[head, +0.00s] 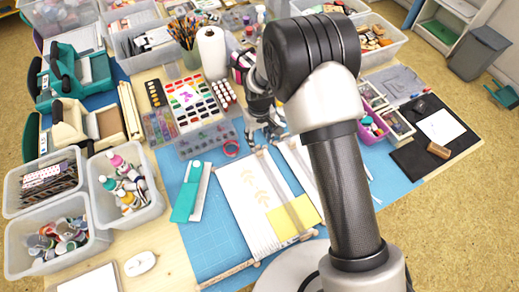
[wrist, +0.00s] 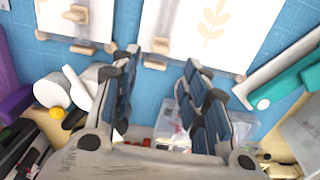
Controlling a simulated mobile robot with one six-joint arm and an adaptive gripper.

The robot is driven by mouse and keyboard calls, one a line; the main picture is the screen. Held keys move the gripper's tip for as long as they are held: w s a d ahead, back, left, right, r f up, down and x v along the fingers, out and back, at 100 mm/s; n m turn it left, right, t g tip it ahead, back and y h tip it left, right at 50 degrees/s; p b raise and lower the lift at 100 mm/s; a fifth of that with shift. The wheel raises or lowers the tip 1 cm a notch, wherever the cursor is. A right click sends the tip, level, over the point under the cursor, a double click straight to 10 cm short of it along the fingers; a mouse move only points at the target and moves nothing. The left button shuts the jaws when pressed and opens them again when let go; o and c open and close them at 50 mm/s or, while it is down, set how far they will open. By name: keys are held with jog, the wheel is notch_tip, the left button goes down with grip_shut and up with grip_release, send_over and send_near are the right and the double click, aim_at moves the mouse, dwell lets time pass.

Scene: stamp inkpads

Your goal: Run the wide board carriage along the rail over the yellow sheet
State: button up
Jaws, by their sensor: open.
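A wide white board (head: 240,195) with a pale leaf print lies on the blue mat; its knobbed far end shows in the wrist view (wrist: 180,20). A yellow sheet (head: 282,226) lies at its near right end, crossed by a greyish strip. A narrower white board (head: 291,158) lies to the right, partly hidden by my arm. My gripper (head: 263,138) is over the boards' far end. In the wrist view my gripper (wrist: 160,63) is open, with a wooden knob (wrist: 160,45) showing between its fingertips. I cannot tell whether they touch it. I cannot clearly make out the rail.
A teal stapler-like tool (head: 187,199) lies left of the wide board, and a red ring (head: 231,148) beyond it. A clear case (head: 207,140) and a paint palette (head: 188,97) stand behind. Bins of bottles (head: 127,188) stand left. Blue mat (head: 212,240) is bare near the front.

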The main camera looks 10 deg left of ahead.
aim_at(260, 153)
notch_tip(260, 153, down, 7)
jog(key=shift+f+b, duration=0.2)
jog(key=shift+b, duration=0.5)
jog(key=shift+c, duration=0.3)
grip_shut()
